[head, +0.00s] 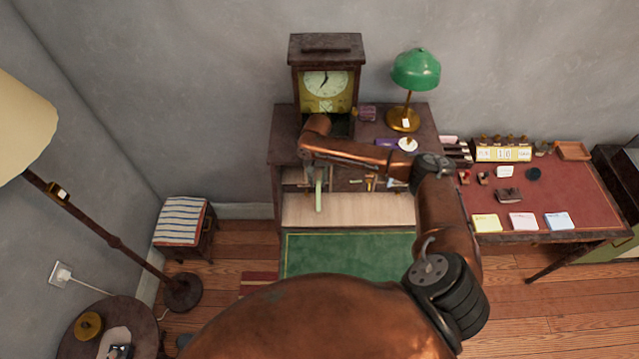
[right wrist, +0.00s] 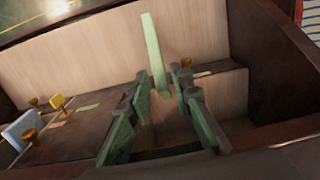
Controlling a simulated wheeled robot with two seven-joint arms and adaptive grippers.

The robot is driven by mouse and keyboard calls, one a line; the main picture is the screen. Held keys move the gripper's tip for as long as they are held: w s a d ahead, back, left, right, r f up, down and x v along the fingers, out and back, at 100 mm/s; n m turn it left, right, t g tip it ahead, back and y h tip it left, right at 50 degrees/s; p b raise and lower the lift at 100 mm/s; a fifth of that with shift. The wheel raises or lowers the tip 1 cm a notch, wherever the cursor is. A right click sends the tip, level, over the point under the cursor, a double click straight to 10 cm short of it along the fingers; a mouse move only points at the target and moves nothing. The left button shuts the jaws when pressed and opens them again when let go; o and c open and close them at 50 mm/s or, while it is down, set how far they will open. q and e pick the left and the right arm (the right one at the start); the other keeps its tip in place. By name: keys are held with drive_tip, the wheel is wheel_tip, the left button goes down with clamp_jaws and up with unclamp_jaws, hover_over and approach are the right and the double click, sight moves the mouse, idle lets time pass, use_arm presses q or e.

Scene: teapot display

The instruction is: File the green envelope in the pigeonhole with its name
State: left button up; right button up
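The green envelope (head: 319,195) juts out at the front of the pigeonholes, above the pale writing flap. In the right wrist view the envelope (right wrist: 153,45) is a thin pale-green strip, seen nearly edge-on, with its near end between my right fingertips. In the head view my right arm crosses the desk and hides most of the pigeonholes (head: 357,186). No name label is readable. My left gripper is not in view.
The dark bureau (head: 285,130) carries a clock (head: 326,83) and a green lamp (head: 415,70) close to my right arm. Small brass knobs and a blue piece (right wrist: 20,130) sit left in the wrist view. A red-topped table (head: 555,190) stands right. The flap (head: 365,210) has free room.

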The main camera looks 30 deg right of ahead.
drive_tip(key=shift+w+d+r, duration=0.35)
drive_tip(key=shift+w+r, duration=0.1)
drive_tip(key=shift+r, duration=0.15)
drive_tip(key=shift+w+d+r, duration=0.35)
drive_tip(key=shift+w+r, duration=0.1)
drive_tip(key=shift+r, duration=0.15)
wheel_tip(320, 180, up, 10)
drive_tip(key=s, duration=0.1)
drive_tip(key=shift+s+a, duration=0.4)
drive_tip(key=shift+a, duration=0.05)
